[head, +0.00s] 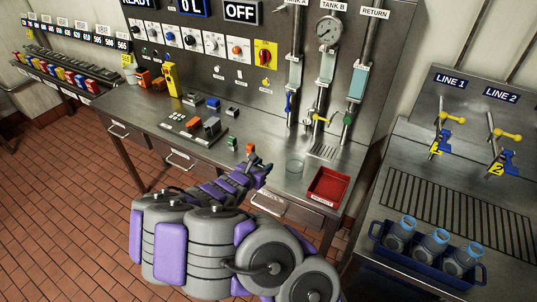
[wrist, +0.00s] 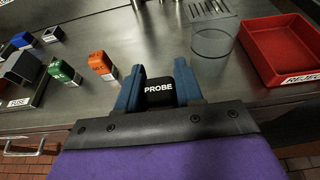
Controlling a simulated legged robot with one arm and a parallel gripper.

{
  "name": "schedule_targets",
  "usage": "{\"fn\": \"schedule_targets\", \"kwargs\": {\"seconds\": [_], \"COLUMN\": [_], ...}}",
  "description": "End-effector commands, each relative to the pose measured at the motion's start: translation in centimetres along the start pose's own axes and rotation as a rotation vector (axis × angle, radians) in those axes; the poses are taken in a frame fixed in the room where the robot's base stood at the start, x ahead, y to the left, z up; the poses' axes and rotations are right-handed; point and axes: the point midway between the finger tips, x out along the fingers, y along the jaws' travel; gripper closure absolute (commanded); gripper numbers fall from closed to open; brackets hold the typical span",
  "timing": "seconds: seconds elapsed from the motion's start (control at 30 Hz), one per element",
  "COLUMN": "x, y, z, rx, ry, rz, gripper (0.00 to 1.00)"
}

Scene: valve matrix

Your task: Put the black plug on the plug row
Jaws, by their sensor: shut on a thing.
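My gripper (wrist: 160,78) has its two blue fingers closed on the sides of a black plug (wrist: 159,91), whose front carries a white PROBE label. The plug's lower part is hidden by the gripper body. In the head view my gripper (head: 258,166) is over the front edge of the steel bench, right of the orange block (head: 250,148). In the wrist view a green block (wrist: 66,73) and an orange block (wrist: 101,64) stand on the bench left of my fingers. I cannot tell for sure which fixture is the plug row.
A clear beaker (head: 295,167) and a red REJECT tray (head: 328,186) stand right of my gripper. Pipes and valves rise at the back.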

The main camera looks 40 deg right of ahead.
Motion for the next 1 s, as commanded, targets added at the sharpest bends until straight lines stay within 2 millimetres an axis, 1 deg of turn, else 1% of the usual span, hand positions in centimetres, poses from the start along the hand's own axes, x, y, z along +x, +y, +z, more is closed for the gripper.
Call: {"fn": "schedule_targets", "kwargs": {"seconds": [0.03,0.27,0.5,0.6,0.7,0.83,1.0], "x": [0.8,4.3,9.0,10.5,11.4,11.8,12.4], "y": [0.0,0.8,2.0,2.4,2.6,2.8,2.8], "z": [0.1,0.9,2.1,2.5,2.8,2.8,0.8], "rx": [0.003,0.004,0.008,0.004,0.003,0.0,-0.001], "ry": [0.001,0.002,0.004,0.002,0.001,0.0,0.001], "rz": [-0.004,-0.003,0.0,-0.001,0.0,0.001,0.001], "gripper": [0.95,0.95,0.95,0.95,0.95,0.95,0.95]}}
